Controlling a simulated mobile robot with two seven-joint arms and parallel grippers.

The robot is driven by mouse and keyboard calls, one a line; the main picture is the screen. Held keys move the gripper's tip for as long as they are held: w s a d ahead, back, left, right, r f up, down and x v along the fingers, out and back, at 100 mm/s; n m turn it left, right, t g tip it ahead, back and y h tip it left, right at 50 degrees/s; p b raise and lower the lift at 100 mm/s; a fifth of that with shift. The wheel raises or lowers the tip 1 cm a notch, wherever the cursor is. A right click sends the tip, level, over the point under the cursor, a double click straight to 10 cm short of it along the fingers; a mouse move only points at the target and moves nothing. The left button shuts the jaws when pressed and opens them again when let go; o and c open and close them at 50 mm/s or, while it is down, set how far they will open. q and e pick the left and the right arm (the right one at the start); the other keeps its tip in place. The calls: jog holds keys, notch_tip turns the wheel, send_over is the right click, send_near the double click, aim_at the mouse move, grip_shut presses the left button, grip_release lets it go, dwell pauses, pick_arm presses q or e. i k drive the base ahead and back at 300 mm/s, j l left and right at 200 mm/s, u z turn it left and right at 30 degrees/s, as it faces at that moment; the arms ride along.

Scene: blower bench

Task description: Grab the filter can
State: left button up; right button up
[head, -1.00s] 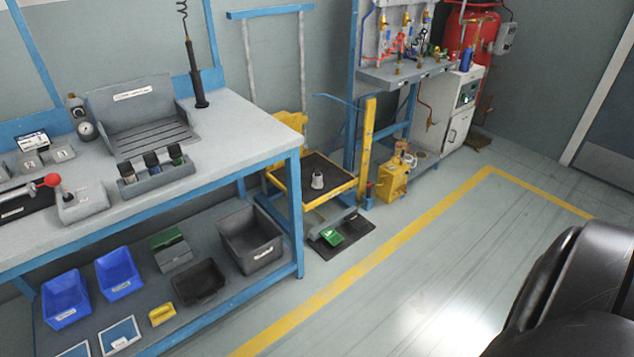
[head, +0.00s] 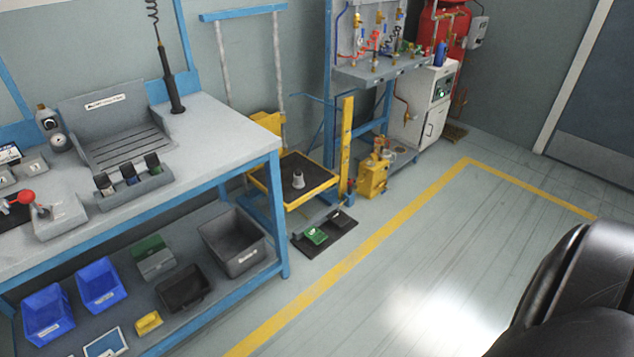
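A small pale grey can-like object (head: 298,180), likely the filter can, stands upright on the dark top of a yellow-framed lift table (head: 318,199) beyond the right end of the workbench. It looks small from here, and nothing touches it except the table top. Neither of my grippers shows in the head view. A black rounded part of mine fills the lower right corner.
The grey workbench (head: 215,133) with blue legs stands at left, with bins on its lower shelf. A foot pedal mat (head: 325,234) lies before the lift table. A yellow pump unit (head: 373,177) stands right of it. The floor at right (head: 440,250) is clear.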

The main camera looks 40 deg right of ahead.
aim_at(299, 182)
jog(key=i+l+z, duration=0.35)
jog(key=l, duration=0.15)
jog(key=i+l+z, duration=0.65)
jog(key=i+l, duration=0.2)
jog(key=i, duration=0.2)
jog(key=i+l, duration=0.25)
jog(key=i, duration=0.2)
jog(key=i+l+z, duration=0.1)
jog(key=i, duration=0.3)
jog(key=i+l, duration=0.3)
jog(key=i, duration=0.15)
jog(key=i+l, duration=0.2)
jog(key=i, duration=0.25)
jog(key=z, duration=0.05)
